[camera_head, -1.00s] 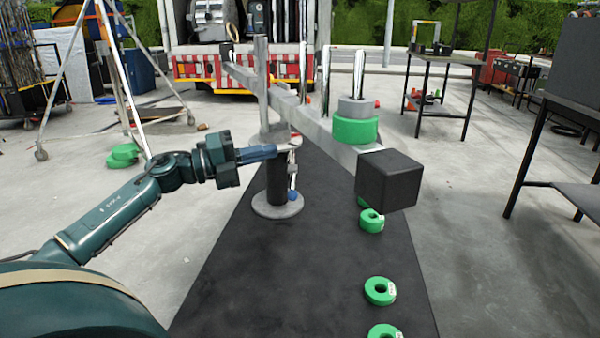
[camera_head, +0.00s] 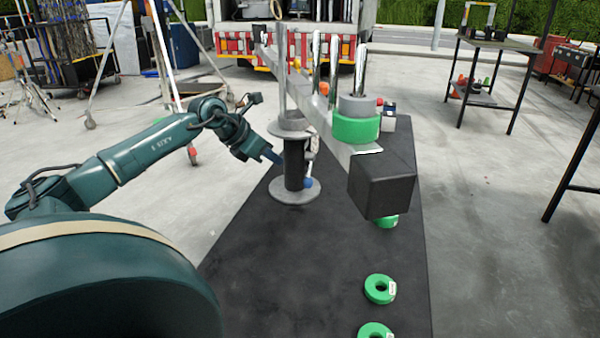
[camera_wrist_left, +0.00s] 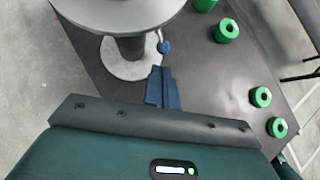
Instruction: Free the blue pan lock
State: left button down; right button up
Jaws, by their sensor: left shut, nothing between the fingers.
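The blue pan lock (camera_head: 308,183) is a small blue knob low on the right side of the short black column (camera_head: 293,165), just above its round grey base (camera_head: 294,191). In the left wrist view the blue knob (camera_wrist_left: 164,47) lies just ahead of the fingertips. My left gripper (camera_head: 277,158) is at the column's left, angled down to the right, with its blue fingers together and empty. In the left wrist view the left gripper (camera_wrist_left: 162,72) appears apart from the knob. The right gripper is not in view.
A grey beam (camera_head: 335,138) crosses above the column, carrying green and grey weights (camera_head: 357,126) and a black block (camera_head: 382,182) at its near end. Green rings (camera_head: 380,289) lie on the black mat (camera_head: 290,270). The mat's near middle is clear.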

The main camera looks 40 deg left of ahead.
aim_at(308, 175)
pick_arm(q)
jog(key=shift+w+r+b+x, duration=0.1)
jog(key=shift+x, duration=1.55)
jog(key=shift+w+r+b+x, duration=0.15)
jog(key=shift+x, duration=1.45)
jog(key=shift+w+r+b+x, duration=0.1)
jog(key=shift+x, duration=1.55)
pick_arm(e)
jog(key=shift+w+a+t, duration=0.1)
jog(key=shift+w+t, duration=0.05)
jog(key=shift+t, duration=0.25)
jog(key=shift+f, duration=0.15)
